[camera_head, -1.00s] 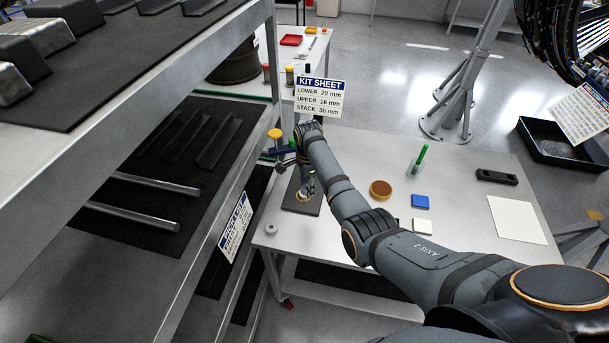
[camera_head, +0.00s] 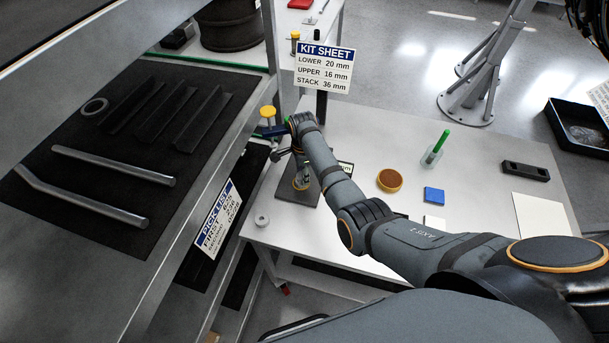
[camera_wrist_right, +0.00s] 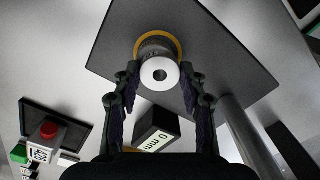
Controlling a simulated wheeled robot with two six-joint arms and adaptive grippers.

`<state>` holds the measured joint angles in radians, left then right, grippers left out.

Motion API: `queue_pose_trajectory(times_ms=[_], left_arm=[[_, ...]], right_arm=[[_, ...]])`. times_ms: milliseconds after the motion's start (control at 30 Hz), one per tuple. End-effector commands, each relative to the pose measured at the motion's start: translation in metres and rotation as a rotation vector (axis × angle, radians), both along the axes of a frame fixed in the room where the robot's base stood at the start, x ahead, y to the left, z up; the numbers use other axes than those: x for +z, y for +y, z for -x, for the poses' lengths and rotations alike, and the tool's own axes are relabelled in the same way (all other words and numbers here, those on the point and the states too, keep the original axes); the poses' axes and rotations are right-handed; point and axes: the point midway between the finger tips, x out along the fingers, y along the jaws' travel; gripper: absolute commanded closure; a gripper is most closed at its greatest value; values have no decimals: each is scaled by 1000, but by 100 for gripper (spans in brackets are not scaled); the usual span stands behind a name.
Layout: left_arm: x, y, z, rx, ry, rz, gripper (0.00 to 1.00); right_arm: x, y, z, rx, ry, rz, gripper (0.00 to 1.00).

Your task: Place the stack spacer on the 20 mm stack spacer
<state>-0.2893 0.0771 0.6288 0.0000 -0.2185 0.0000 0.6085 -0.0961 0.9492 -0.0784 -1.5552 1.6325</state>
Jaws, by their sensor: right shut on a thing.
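The stack spacer (camera_wrist_right: 160,74), a pale ring with a central hole, sits between the fingertips of my right gripper (camera_wrist_right: 160,82) in the right wrist view. The gripper is shut on it. Beyond it in that view is a darker round body inside an orange ring (camera_wrist_right: 172,42), over a dark plate (camera_wrist_right: 228,72); I cannot tell whether the spacer touches it. The 20 mm spacer cannot be told apart there. In the head view my right gripper (camera_head: 301,180) points down over the dark plate (camera_head: 302,197), partly hidden by its arm. My left gripper is not in view.
A loose grey ring (camera_head: 262,220) lies at the table's left corner. The kit sheet (camera_head: 324,68) stands behind the gripper. A dark block with a label ending "0 mm" (camera_wrist_right: 158,128) is near the fingers. Shelving (camera_head: 228,150) borders the left. An orange-rimmed disc (camera_head: 389,181) lies right.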

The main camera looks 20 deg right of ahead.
Motion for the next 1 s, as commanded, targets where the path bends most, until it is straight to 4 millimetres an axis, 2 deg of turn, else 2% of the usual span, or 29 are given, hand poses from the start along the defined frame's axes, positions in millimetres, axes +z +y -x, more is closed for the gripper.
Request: queue_pose_trajectory(times_ms=[100, 267, 300, 467, 767, 867, 1000], left_arm=[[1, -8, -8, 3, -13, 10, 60], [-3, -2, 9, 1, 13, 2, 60], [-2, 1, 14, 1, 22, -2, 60], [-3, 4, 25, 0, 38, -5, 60], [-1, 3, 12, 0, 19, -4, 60], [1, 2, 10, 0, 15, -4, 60], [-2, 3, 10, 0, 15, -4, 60]], right_arm=[[-1, 0, 2, 1, 5, 0, 100], [-6, 0, 2, 1, 5, 0, 100], [-6, 0, 2, 1, 5, 0, 56], [-5, 0, 2, 0, 4, 0, 35], [-3, 0, 1, 1, 4, 0, 35], [6, 0, 0, 1, 1, 0, 35], [36, 0, 0, 1, -3, -1, 35]])
